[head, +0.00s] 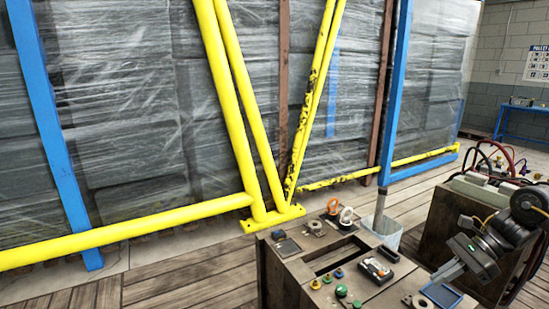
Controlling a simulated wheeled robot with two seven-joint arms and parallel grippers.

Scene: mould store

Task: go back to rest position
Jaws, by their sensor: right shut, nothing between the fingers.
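My right arm comes in at the right edge of the head view. Its dark right gripper (442,272) points down and to the left, above the right part of a dark workbench top (317,268). The fingers are shut and hold nothing. A small blue-rimmed tray or pad (441,295) lies just below the fingers; I cannot tell how wide the gap is. My left gripper is not in view.
Small parts, knobs and a meter-like device (376,269) lie on the bench. A second box (452,219) with cables stands behind my right arm. Yellow rails (120,232) and wrapped stacks fill the back. Wooden floor (180,278) at the left is clear.

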